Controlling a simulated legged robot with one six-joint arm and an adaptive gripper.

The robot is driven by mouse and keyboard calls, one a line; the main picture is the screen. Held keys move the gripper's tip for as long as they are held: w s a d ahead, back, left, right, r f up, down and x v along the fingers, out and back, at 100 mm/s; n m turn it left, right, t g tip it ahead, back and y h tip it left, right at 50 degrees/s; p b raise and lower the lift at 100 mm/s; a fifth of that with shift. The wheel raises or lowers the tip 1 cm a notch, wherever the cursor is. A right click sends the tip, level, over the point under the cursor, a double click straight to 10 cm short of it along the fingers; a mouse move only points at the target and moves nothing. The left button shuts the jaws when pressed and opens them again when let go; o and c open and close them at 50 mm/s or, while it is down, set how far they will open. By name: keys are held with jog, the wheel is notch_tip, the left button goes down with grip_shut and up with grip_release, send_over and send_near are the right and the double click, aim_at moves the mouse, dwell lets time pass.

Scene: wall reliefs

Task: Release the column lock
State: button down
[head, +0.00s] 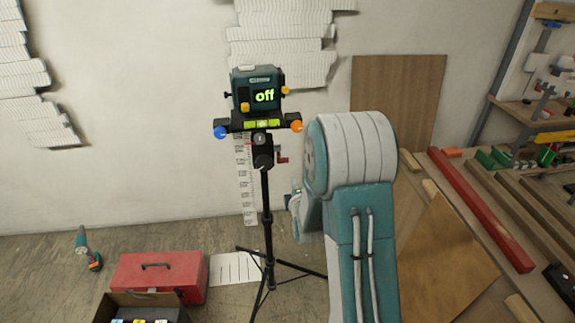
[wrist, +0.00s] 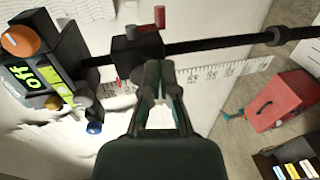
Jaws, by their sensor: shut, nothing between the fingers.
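A tripod's black column (head: 266,205) stands in front of the wall, with a black clamp block (head: 263,153) on it. A red crank handle (head: 282,159) sticks out on the block's right. In the wrist view the block (wrist: 137,50) and red crank (wrist: 145,27) lie just beyond my fingertips. A round pale-faced knob (wrist: 131,33) shows on the block. I cannot tell which part is the column lock. My gripper (wrist: 159,68) is shut and empty, its tips close to the block; contact is unclear. In the head view my arm hides the fingers.
A teal laser level (head: 257,88) reading "off" tops the tripod, with blue and orange knobs below. A ruled scale (head: 247,190) runs behind. A red toolbox (head: 158,273) and drill (head: 88,250) are on the floor. A cluttered bench (head: 450,250) stands right.

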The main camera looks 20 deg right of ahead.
aim_at(286, 161)
jog(key=x, duration=1.4)
jog(key=shift+f, duration=0.1)
jog(key=shift+w+f+t, duration=0.15)
jog(key=shift+t, duration=0.25)
jog(key=w+t, duration=0.1)
jog(key=t, duration=0.1)
jog(key=w+t+h, duration=0.1)
jog(key=t, duration=0.1)
jog(key=d+f+t, duration=0.1)
jog(key=shift+w+t+h, duration=0.4)
jog(key=shift+w+t, duration=0.2)
jog(key=shift+t, duration=0.2)
jog(key=w+t, duration=0.1)
jog(key=w+r+t, duration=0.1)
jog(key=w+d+t+h, duration=0.1)
jog(key=shift+r, duration=0.35)
jog(key=shift+f, duration=0.1)
